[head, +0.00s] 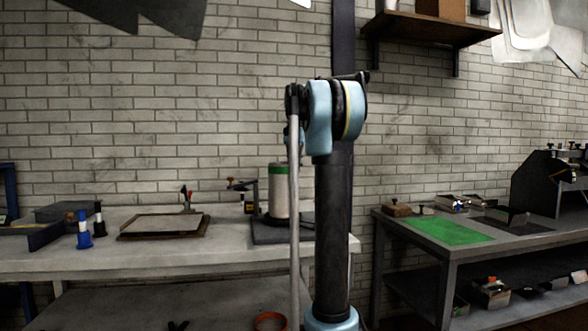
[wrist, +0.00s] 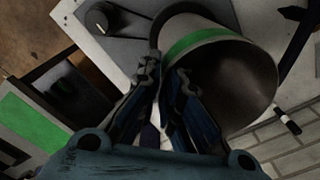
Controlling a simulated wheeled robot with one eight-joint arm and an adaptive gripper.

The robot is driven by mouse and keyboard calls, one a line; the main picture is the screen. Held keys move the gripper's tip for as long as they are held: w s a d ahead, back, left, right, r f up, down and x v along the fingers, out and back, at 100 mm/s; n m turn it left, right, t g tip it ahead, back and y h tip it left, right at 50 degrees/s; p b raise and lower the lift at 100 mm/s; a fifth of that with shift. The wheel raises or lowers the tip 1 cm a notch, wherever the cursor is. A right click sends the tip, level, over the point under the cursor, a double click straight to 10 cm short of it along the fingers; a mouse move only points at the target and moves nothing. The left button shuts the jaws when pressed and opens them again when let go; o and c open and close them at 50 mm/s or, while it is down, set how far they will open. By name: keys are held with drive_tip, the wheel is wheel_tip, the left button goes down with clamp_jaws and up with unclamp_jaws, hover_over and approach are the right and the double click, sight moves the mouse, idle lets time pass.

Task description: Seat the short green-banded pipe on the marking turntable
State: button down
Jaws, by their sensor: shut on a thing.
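The short green-banded pipe (head: 279,197) stands upright, or nearly so, on the left bench, with its green band near the top. Below it is a dark round base on a dark plate (head: 268,235), which looks like the marking turntable. In the wrist view the pipe (wrist: 205,43) shows its open mouth, and a dark ring (wrist: 157,28) shows at its far end. My gripper (wrist: 165,75) is shut on the pipe's wall at the rim, one finger outside and one apparently inside the mouth. My arm hides the gripper in the head view. Whether the pipe's foot touches the base is unclear.
A framed board (head: 165,224), blue and black bottle-like items (head: 84,230) and a small clamp-like tool (head: 240,186) stand left of the pipe. Another bench (head: 400,228) with a green mat (head: 445,231) is at right. A shelf (head: 430,27) hangs above.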

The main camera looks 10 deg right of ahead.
drive_tip(key=shift+f, duration=0.65)
drive_tip(key=c, duration=1.7)
unclamp_jaws()
wheel_tip(320, 180, up, 12)
drive_tip(key=shift+f, duration=0.1)
drive_tip(key=s+a+f+n, duration=0.1)
drive_tip(key=s+f+n, duration=0.2)
drive_tip(key=s+f, duration=1)
drive_tip(key=s+a+f+n+t, duration=0.1)
drive_tip(key=s+f+n, duration=0.2)
drive_tip(key=s+f, duration=1)
drive_tip(key=s+a+f+n+t, duration=0.1)
drive_tip(key=s+a+f+n, duration=0.1)
drive_tip(key=s+f, duration=1.1)
wheel_tip(320, 180, down, 11)
drive_tip(key=shift+s+r+n, duration=0.15)
drive_tip(key=shift+s+n, duration=0.2)
drive_tip(key=shift+n, duration=0.35)
